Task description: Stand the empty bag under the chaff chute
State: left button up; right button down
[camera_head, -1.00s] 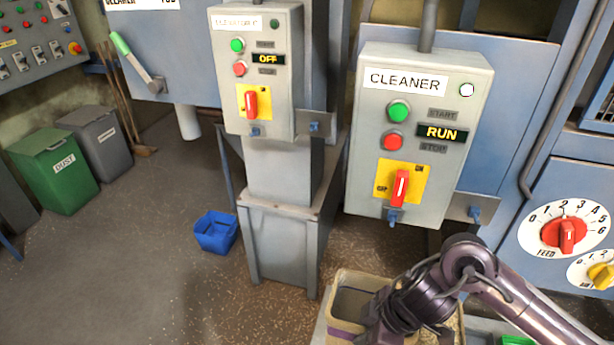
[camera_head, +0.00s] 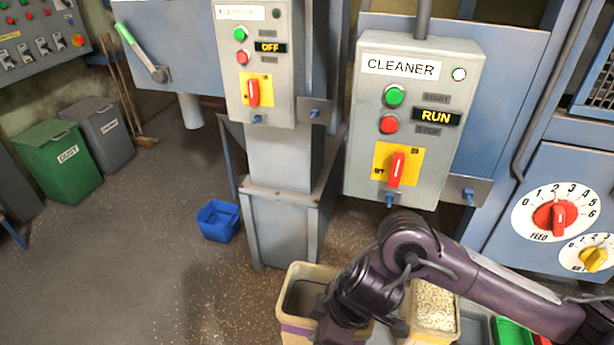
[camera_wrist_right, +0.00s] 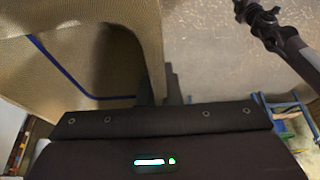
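The tan bag (camera_head: 296,300) is at the bottom of the head view, open at the top, with a purple band; its inside looks empty. In the right wrist view its woven wall (camera_wrist_right: 60,75) with a blue stripe fills the left. My right gripper (camera_wrist_right: 165,92) is shut on the bag's wall at the rim; in the head view my wrist hides its fingers. A pale spout (camera_head: 190,112) hangs under the blue machine at the left; I cannot tell whether it is the chaff chute. A dark jointed arm, probably my left, shows top right in the wrist view; its fingers are unclear.
A bin of pale grain (camera_head: 433,305) stands right of the bag. A blue bucket (camera_head: 218,221) sits on the floor beside the grey elevator leg (camera_head: 280,225). Green (camera_head: 62,165) and grey (camera_head: 108,140) bins stand at the left. Open floor lies between.

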jog(key=w+d+r+m+t+h, duration=0.35)
jog(key=w+r+m, duration=0.35)
jog(key=r+m, duration=0.3)
jog(key=w+d+m, duration=0.2)
jog(key=d+m, duration=0.3)
jog(key=d, duration=0.8)
jog(key=shift+w+d+f+h, duration=0.25)
jog(key=shift+w+d+h, duration=0.05)
jog(key=shift+w+h, duration=0.15)
